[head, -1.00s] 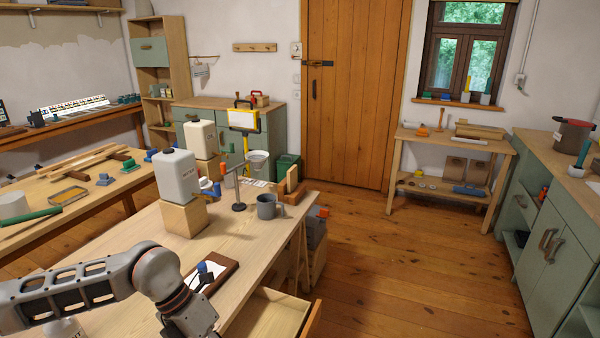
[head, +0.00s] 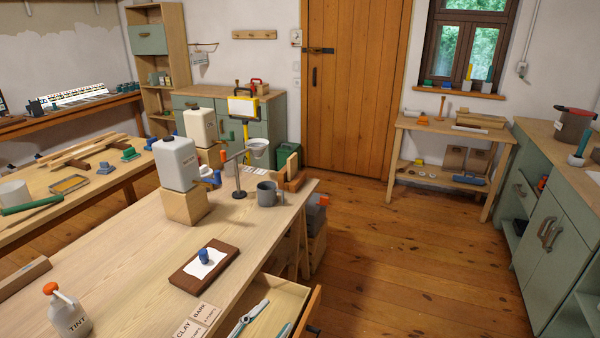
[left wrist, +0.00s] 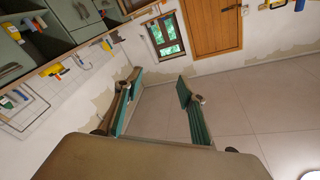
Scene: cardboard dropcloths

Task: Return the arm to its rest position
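My left arm and gripper do not show in the head view. In the left wrist view my left gripper (left wrist: 158,78) has its two teal-padded fingers spread well apart. Nothing is between them. Behind them are wall, a small window and a wooden door, tilted in the picture, with no object close to the fingertips. My right gripper is in neither view.
The workbench (head: 125,235) holds a white jug (head: 177,163) on a wood block, a grey mug (head: 267,193), a brown tray (head: 184,279) with a blue-topped item, and a tint bottle (head: 69,312). An open drawer (head: 290,297) juts out at the front right.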

